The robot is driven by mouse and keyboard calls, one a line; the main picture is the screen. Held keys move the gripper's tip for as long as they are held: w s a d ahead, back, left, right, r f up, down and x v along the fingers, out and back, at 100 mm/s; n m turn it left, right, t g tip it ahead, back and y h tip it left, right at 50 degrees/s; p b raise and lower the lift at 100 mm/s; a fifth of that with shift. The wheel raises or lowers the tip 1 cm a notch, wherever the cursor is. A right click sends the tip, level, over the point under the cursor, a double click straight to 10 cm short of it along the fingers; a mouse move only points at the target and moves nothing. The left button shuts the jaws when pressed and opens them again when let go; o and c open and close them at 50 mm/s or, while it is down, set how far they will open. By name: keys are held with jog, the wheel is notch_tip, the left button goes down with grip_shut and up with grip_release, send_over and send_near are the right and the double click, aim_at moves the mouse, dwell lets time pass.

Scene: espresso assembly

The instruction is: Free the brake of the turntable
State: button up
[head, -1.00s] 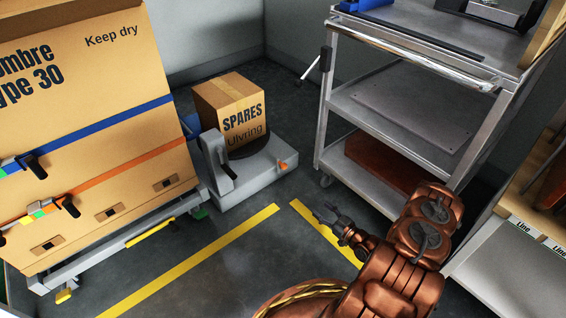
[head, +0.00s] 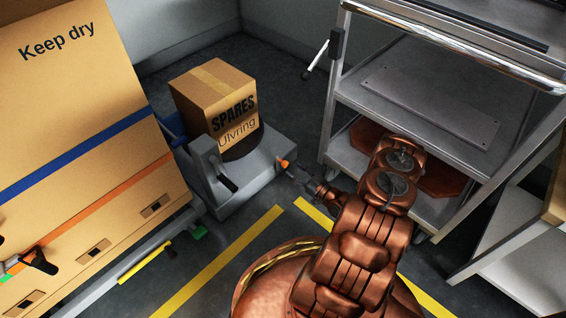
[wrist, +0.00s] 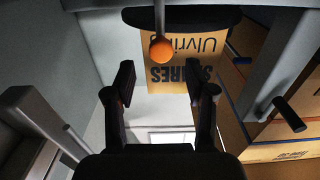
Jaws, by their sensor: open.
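The turntable (head: 262,178) is a low grey base with a dark round disc on which a cardboard SPARES Ulvring box (head: 215,100) stands. An orange knob (head: 284,163) on a short lever sticks out at the base's right side; I take it for the brake. A grey upright with a black handle (head: 228,184) stands at its left front. My gripper (head: 302,176) is open and empty, just right of the knob. In the wrist view, the orange ball (wrist: 161,48) shows between and beyond my open fingers (wrist: 160,85), apparently apart from them. The box appears upside down behind it.
A metal shelf cart (head: 400,100) stands close on the right, with a reddish-brown object (head: 440,181) on its bottom shelf. A large strapped carton (head: 75,130) is on the left. Yellow floor lines (head: 225,258) cross the open floor in front.

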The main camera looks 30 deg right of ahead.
aim_at(287, 165)
jog(key=shift+b+x, duration=0.95)
jog(key=shift+x, duration=1.85)
jog(key=shift+c, duration=0.2)
grip_shut()
